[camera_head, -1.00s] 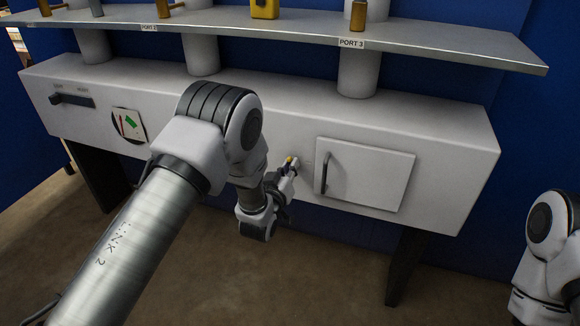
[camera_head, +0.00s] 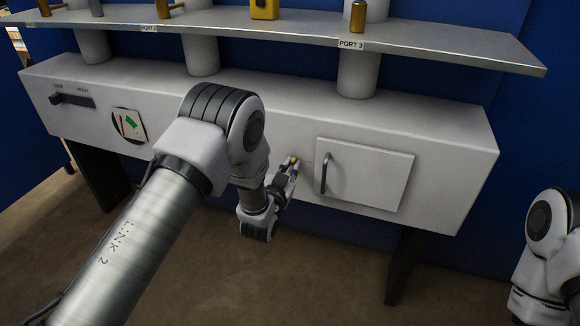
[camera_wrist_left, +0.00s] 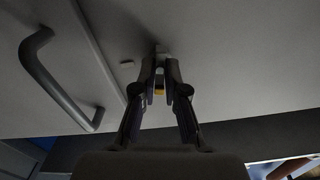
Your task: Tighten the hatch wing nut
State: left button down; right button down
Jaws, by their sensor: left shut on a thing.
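The hatch (camera_head: 380,178) is a square white panel with a dark vertical handle (camera_head: 325,173), closed flush on the front of the white cabinet. My left gripper (camera_head: 292,162) is at the cabinet face just left of the hatch handle. In the left wrist view its two fingers (camera_wrist_left: 160,75) are closed together on a small part at the cabinet face, taken to be the wing nut, mostly hidden by the fingers. A bit of yellow shows between them. The hatch handle (camera_wrist_left: 55,80) is at the left of that view. My right gripper is out of view.
The white cabinet (camera_head: 230,95) stands on dark legs. A metal shelf (camera_head: 440,45) labelled PORT 3 with brass fittings runs above. Floor in front is clear.

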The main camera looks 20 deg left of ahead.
pick_arm(q)
jog(key=m, duration=0.3)
jog(key=shift+w+r+m, duration=0.2)
jog(key=shift+r+m, duration=0.1)
jog(key=shift+r, duration=0.05)
jog(key=m, duration=0.3)
jog(key=shift+d+m, duration=0.15)
jog(key=shift+m, duration=0.15)
jog(key=m, duration=0.4)
jog(key=shift+f+m, duration=0.15)
jog(key=shift+m, duration=1.95)
